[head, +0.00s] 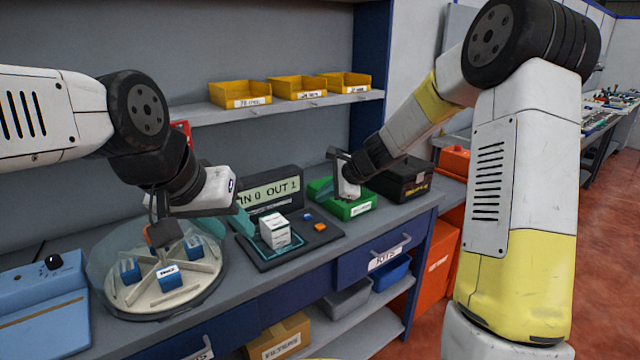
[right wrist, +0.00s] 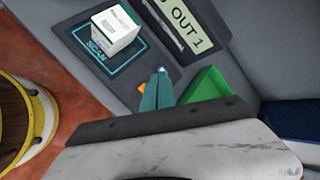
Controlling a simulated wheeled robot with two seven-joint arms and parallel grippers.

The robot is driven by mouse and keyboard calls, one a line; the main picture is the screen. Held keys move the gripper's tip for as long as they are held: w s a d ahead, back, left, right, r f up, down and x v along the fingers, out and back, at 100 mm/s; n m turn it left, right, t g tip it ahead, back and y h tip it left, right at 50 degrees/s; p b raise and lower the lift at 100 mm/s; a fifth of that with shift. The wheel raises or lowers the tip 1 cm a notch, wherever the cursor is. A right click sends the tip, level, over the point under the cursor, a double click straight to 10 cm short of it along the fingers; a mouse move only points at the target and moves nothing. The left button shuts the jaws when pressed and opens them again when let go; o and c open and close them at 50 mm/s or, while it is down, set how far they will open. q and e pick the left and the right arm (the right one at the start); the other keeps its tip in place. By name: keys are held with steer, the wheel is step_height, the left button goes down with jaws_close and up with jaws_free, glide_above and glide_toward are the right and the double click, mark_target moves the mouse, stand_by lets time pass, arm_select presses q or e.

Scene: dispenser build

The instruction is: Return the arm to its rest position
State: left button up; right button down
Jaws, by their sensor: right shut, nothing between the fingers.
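A white box (head: 275,232) stands on the dark scan mat (head: 320,242), with small blue and orange blocks (head: 320,227) near it. A display (head: 270,193) reads IN 0 OUT 1. A dark case (head: 402,182) stands right of the green tray. Yellow bins (head: 240,95) line the shelf.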

steer(key=s+d+r+n+h, duration=0.1)
steer(key=s+d+r+n, duration=0.1)
steer(key=s+r+n, duration=0.55)
steer(key=s+d+r+n, duration=0.3)
steer(key=s+r, duration=0.2)
steer(key=s, duration=0.5)
steer(key=s+d+n+h, duration=0.1)
steer(key=s+d+n, duration=0.2)
steer(key=s, duration=0.4)
steer(key=s+d+n+h, duration=0.2)
steer(key=s+d, duration=0.3)
steer(key=s, duration=0.3)
steer(key=shift+s+f+n, duration=0.2)
steer(key=shift+s+n, duration=0.1)
steer(key=shift+n, duration=0.15)
